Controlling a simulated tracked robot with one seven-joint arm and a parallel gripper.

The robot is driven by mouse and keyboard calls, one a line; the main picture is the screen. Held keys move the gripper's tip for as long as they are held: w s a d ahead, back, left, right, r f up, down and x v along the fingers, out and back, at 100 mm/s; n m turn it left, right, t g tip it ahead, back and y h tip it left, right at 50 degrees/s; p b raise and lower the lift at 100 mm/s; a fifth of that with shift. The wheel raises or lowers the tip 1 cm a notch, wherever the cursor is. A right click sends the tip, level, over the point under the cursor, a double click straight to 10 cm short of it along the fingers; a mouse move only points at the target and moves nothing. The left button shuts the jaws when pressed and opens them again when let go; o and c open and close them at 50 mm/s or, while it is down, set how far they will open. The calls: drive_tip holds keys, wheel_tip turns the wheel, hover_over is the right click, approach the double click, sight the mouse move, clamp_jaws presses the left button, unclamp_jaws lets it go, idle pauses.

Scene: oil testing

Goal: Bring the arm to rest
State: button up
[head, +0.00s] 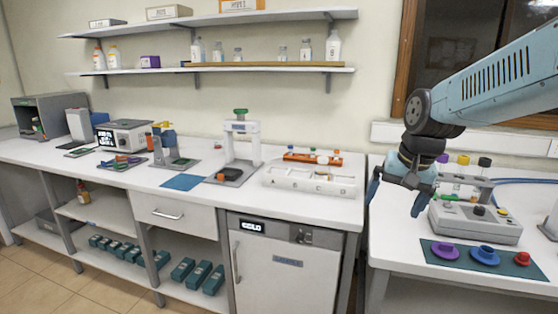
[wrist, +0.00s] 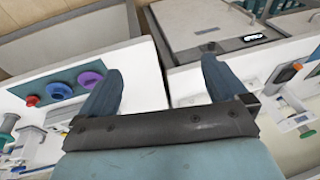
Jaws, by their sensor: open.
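My arm reaches in from the right in the head view, and my gripper (head: 395,197) hangs in the air with its fingers pointing down. The gripper is above the gap between the long left bench (head: 215,205) and the right bench (head: 390,265). In the wrist view my gripper (wrist: 162,85) shows two blue-grey fingers spread wide apart. Nothing is between them; the gap between the benches runs behind. The gripper touches nothing that I can see.
A grey device (head: 475,222) and a green mat (head: 455,262) with purple, blue and red round pieces stand close to my gripper on the right bench. A white tray (head: 310,182) marked with letters lies on the left bench. Shelves (head: 210,70) hang on the wall.

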drive_tip(key=s+a+r+n+t+h, duration=0.1)
drive_tip(key=s+r+n+t, duration=0.1)
drive_tip(key=s, duration=0.9)
drive_tip(key=shift+s+a+r+n+t, duration=0.2)
drive_tip(key=shift+s+r+n+t, duration=0.15)
drive_tip(key=shift+r+n, duration=0.45)
